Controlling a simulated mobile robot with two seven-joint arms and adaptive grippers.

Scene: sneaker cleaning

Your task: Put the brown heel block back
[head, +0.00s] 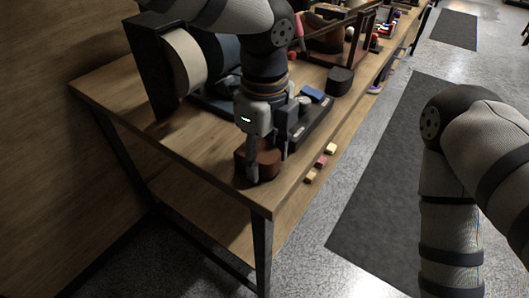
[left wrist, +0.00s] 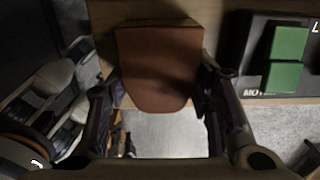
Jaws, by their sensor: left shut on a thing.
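The brown heel block (head: 265,157) is a reddish-brown piece with a flat end and a rounded end. It is at the near corner of the wooden table (head: 190,150). My left gripper (head: 268,168) is closed around it from above, one finger on each side. In the left wrist view the block (left wrist: 158,68) lies between the two fingers, its rounded end toward the gripper. I cannot tell whether the block touches the tabletop or hangs just above it. My right gripper is out of view; only my right arm shows.
A black tray (head: 313,133) with a blue block (head: 312,94) is just behind the gripper; green blocks (left wrist: 287,58) show in the wrist view. A dark rounded block (head: 340,80) stands farther back.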

